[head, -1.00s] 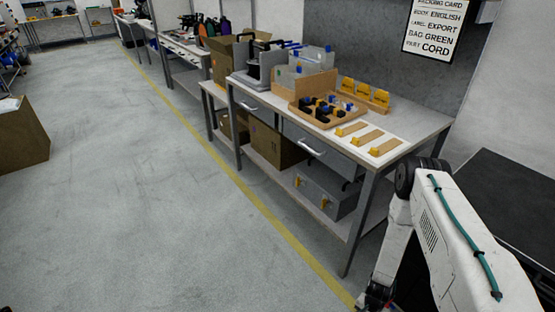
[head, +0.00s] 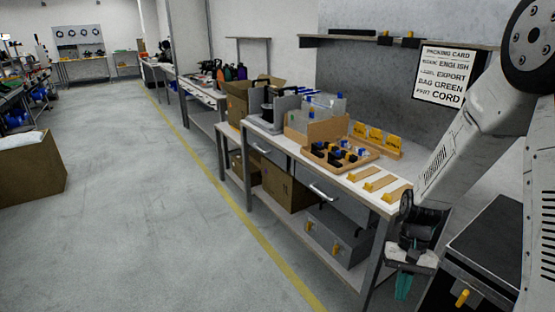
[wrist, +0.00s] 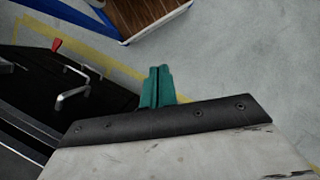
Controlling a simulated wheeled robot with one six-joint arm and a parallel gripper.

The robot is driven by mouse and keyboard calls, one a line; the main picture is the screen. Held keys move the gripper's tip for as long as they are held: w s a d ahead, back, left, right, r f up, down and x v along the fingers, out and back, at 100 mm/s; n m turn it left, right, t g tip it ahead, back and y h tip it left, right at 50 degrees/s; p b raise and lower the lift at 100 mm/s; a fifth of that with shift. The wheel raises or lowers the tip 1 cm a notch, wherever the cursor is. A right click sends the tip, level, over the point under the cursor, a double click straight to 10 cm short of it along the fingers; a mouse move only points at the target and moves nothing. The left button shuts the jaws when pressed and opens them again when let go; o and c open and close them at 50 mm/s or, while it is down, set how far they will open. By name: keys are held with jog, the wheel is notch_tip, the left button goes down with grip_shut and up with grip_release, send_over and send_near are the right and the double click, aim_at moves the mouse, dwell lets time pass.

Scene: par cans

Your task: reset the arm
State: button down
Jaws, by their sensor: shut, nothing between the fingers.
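My gripper (head: 403,286) hangs at the lower right in the head view, fingers pointing down, beside the near end of the workbench and apart from it. Its teal fingers are together with nothing between them. In the wrist view the same teal fingers (wrist: 158,87) show closed beyond a dark plate, above the floor. My white arm runs up from the gripper along the right side of the head view.
The workbench (head: 300,166) carries a wooden tray (head: 318,158) of small parts and yellow-ended strips. A grey case (head: 338,235) sits on its lower shelf. A packing card sign (head: 446,75) hangs behind. The floor (head: 130,220) at left is open.

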jog(key=s+a+r+n+t, duration=0.1)
jog(key=s+r+t, duration=0.1)
jog(key=s+r, duration=0.4)
jog(key=s+a+r+n+t+h, duration=0.1)
jog(key=s+r, duration=0.4)
jog(key=r, duration=0.7)
jog(key=s+a+r+n+t, duration=0.1)
jog(key=s+r+t, duration=0.2)
jog(key=s+r, duration=0.3)
jog(key=shift+s+a+r+h, duration=0.3)
jog(key=shift+r+h, duration=0.1)
jog(key=shift+r, duration=1)
